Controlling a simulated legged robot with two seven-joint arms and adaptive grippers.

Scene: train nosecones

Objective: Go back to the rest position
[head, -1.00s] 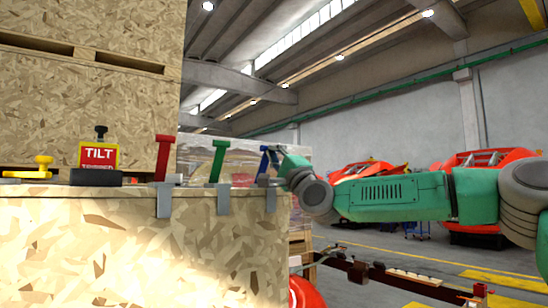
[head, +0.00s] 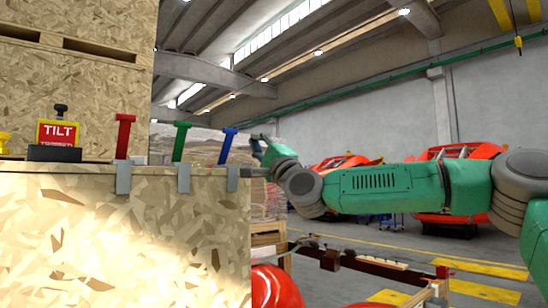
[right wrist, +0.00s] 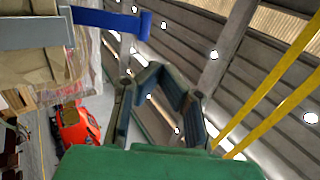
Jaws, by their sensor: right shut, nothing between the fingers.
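My right gripper (head: 259,145) is at the end of the green arm that comes in from the right in the head view. It is shut and empty, just right of the blue T-shaped handle (head: 227,145) and apart from it. In the right wrist view the dark fingers of the right gripper (right wrist: 156,80) show, with the blue handle (right wrist: 110,21) at the upper left. A red handle (head: 124,137) and a green handle (head: 181,142) stand upright in grey brackets on the edge of the wooden crate (head: 120,230). My left gripper is not in view.
A TILT indicator (head: 58,132) and a yellow knob (head: 4,142) stand at the left on the crate. A larger wooden crate (head: 75,90) rises behind. Red nosecones (head: 275,288) show low beside the crate, near a dark red bar (head: 370,267). Open floor lies to the right.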

